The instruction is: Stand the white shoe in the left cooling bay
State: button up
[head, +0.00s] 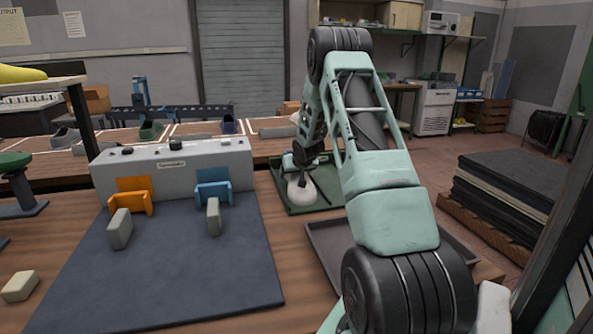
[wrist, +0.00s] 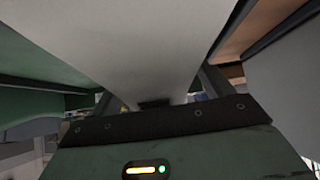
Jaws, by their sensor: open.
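The white shoe (head: 301,193) is at the green tray (head: 325,204), right of the dark mat. My gripper (head: 303,172) is over it, pointing down and partly hidden by my arm. In the wrist view the white shoe (wrist: 120,45) fills the space right in front of my open gripper; whether the fingers touch it cannot be told. On the left, a grey console (head: 172,164) has an orange bracket (head: 133,196) at left and a blue bracket (head: 213,187) at right, each with a grey block before it. No readable label marks the cooling bay.
The dark mat (head: 180,270) is mostly bare in front of the blocks. A grey tray (head: 325,250) lies nearer, partly behind my arm. A pale block (head: 20,286) sits at the left front. Behind, a bench with white lines holds several shoes.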

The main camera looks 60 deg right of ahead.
jog(key=v, duration=1.7)
jog(key=shift+r, duration=0.25)
jog(key=w+a+n+g+y+p, duration=0.25)
jog(key=a+n+y, duration=0.35)
jog(key=a, duration=2.9)
jog(key=s+a+n+g, duration=0.1)
jog(key=s+a+n, duration=0.2)
jog(key=s+a, duration=0.35)
jog(key=s+a+n+g, duration=0.1)
jog(key=s+a+n, duration=0.15)
jog(key=a, duration=0.65)
jog(key=s+a+n+g, duration=0.2)
jog(key=s+a+n, duration=0.2)
jog(key=s, duration=1.1)
jog(key=a, duration=0.3)
jog(key=shift+s+f, duration=0.3)
jog(key=shift+f, duration=0.1)
